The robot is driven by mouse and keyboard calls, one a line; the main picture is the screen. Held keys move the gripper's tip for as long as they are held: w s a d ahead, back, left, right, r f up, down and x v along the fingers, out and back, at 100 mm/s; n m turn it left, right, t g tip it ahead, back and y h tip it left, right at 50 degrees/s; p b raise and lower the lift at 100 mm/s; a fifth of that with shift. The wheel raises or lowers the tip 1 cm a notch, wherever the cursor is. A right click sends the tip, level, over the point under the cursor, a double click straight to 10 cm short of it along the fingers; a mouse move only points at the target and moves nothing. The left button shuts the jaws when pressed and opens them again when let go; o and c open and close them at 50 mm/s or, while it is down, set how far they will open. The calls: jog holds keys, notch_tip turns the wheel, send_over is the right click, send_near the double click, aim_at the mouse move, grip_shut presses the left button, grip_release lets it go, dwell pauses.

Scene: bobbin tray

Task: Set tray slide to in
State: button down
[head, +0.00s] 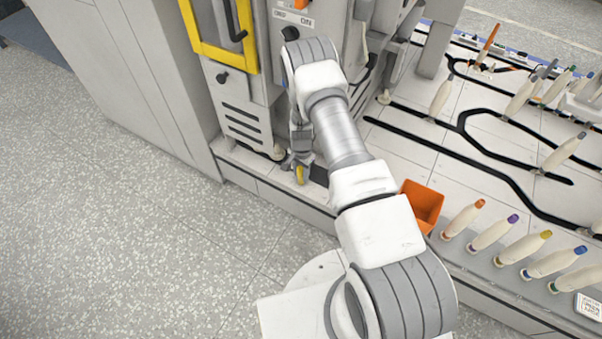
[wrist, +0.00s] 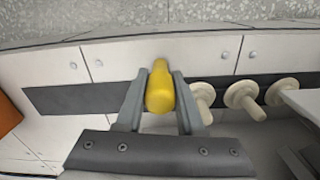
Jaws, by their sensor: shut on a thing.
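A yellow rounded handle (wrist: 160,92) stands between the two grey fingers of my gripper (wrist: 160,76) in the wrist view. The fingers are shut on it from both sides. It appears to be the handle of the tray slide; I cannot tell how far in or out the slide is. Behind it runs a dark strip (wrist: 70,98) along the pale ledge. In the head view my gripper (head: 300,168) is low at the foot of the machine, with the yellow handle (head: 300,175) showing below it. My arm hides part of the area.
In the head view an orange bin (head: 421,203) is right of my arm, and several colour-tipped bobbins (head: 522,248) stand along the front edge. The grey machine (head: 240,118) rises behind my gripper.

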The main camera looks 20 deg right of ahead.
jog(key=shift+w+a, duration=0.25)
dwell(0.3)
jog(key=c, duration=0.5)
grip_release()
jog(key=shift+s+d, duration=0.1)
